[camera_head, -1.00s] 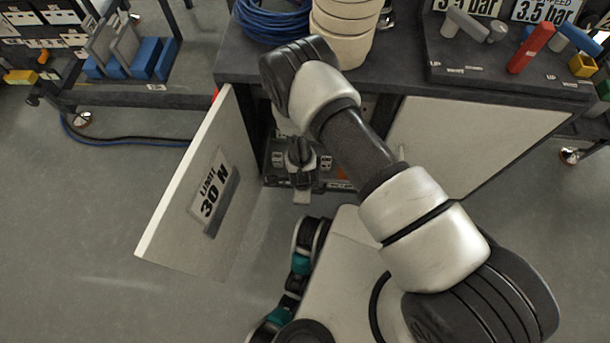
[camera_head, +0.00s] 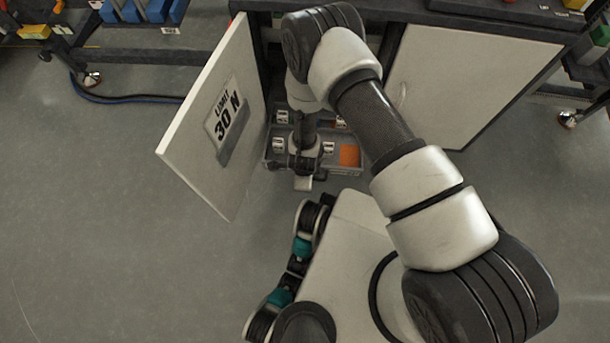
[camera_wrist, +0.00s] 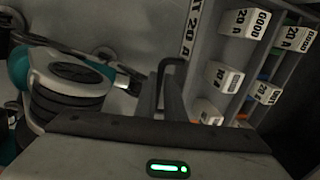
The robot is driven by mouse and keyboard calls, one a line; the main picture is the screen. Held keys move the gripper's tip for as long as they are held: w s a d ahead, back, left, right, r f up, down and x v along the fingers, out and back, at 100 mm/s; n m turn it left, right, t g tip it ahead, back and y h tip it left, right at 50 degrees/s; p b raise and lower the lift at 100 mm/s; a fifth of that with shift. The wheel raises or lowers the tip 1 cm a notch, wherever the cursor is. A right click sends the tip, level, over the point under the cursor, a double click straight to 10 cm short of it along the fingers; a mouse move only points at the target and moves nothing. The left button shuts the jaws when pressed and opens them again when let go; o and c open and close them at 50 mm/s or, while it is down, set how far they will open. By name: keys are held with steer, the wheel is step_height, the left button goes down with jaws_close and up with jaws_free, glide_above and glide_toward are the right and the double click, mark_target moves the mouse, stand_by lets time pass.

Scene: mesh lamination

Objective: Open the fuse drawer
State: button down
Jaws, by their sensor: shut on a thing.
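The fuse drawer (camera_head: 346,171) is pulled out of the cabinet in the head view, beside the open door. Its compartments hold white labelled blocks and an orange piece. In the wrist view the drawer (camera_wrist: 204,72) fills the right side, with blocks marked 20 A and 10 A. My gripper (camera_head: 304,170) is at the drawer's front, shut on the dark drawer handle (camera_wrist: 172,68). My wrist partly hides the drawer in the head view, and the exact finger contact is hard to see.
The open cabinet door (camera_head: 190,150), labelled LIMIT 30 N, stands left of the drawer. A closed door (camera_head: 465,85) is to the right. A blue-binned trolley (camera_head: 145,12) is at the back left. The floor in front is clear around my base.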

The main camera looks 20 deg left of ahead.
steer(key=shift+s, duration=0.2)
steer(key=c, duration=1.8)
jaws_free()
steer(key=shift+c, duration=0.2)
steer(key=shift+r, duration=0.1)
step_height(320, 180, up, 17)
steer(key=s+d+p, duration=0.1)
steer(key=s+p, duration=0.2)
steer(key=p, duration=0.1)
steer(key=shift+p, duration=0.35)
